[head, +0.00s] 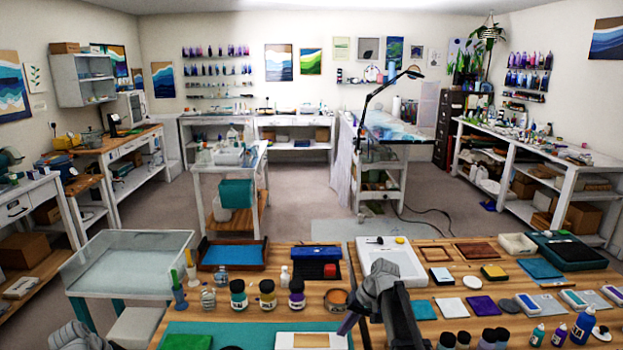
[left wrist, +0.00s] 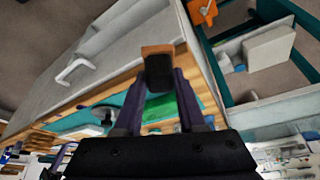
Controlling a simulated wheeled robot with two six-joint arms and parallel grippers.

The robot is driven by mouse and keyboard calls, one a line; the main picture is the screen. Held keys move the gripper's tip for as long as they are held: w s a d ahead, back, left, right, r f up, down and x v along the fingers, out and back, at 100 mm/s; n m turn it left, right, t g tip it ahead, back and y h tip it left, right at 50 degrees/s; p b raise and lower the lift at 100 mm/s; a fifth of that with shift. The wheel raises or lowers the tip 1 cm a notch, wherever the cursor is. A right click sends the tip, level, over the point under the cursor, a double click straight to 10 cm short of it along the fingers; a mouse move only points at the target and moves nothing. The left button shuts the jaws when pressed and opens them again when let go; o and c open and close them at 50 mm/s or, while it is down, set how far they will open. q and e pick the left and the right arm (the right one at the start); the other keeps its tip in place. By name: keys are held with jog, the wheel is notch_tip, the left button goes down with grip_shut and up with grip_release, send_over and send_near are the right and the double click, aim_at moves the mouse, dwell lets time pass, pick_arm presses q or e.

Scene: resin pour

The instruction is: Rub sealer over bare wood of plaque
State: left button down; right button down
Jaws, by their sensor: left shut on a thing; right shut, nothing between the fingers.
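My left gripper (left wrist: 163,90) shows in the left wrist view, shut on a small block (left wrist: 157,50) with a brown face and a dark side. The block is held away from the board. Left fingertips are not visible in the head view. I cannot tell which surface of the board is bare.
Several jars (head: 267,295) and an orange-filled tin (head: 337,298) stand behind the mat. A green pad (head: 186,342) lies on the mat's left. A large pale tray (head: 130,262) stands left of the bench. Tiles, bottles and frames crowd the bench's right side.

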pick_arm(q)
jog(key=shift+r, duration=0.15)
pick_arm(e)
jog(key=shift+r, duration=0.2)
